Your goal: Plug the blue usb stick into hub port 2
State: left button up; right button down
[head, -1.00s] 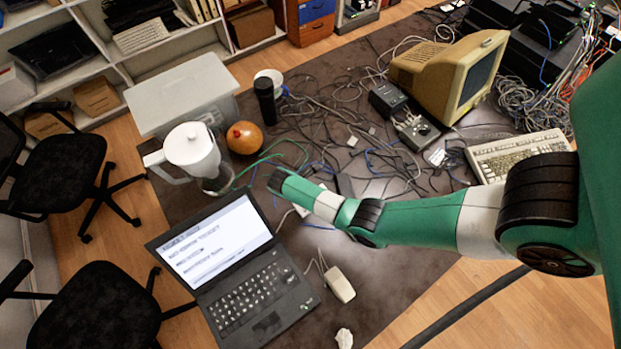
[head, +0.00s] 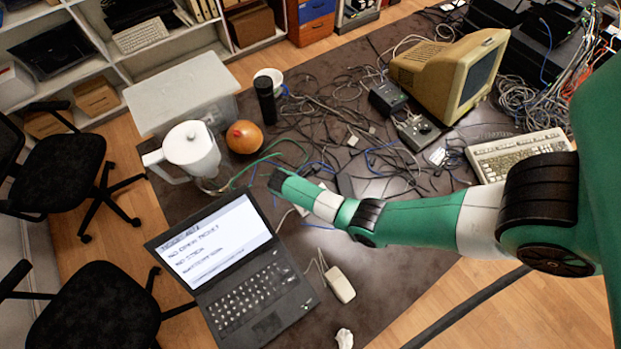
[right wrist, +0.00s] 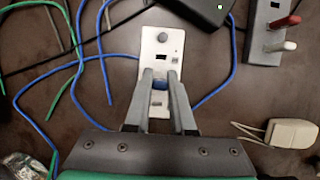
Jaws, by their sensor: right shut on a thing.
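No port numbers are readable. In the head view my right arm reaches in from the right, and its fingers are hidden. My left gripper is not in view.
A grey holder (right wrist: 264,40) with red and white sticks stands right of the hub. A pale block with a cable (right wrist: 292,132) lies lower right. Blue cables (right wrist: 62,68) run around the hub. An open laptop (head: 225,270) and a mouse (head: 340,284) are nearby.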

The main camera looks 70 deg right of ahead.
jog(key=shift+f, duration=0.3)
jog(key=c, duration=0.7)
grip_release()
jog(key=p+v, duration=0.3)
jog(key=v, duration=0.8)
jog(key=shift+w+a+r, duration=0.1)
jog(key=shift+w+r, duration=0.05)
jog(key=shift+r, duration=0.1)
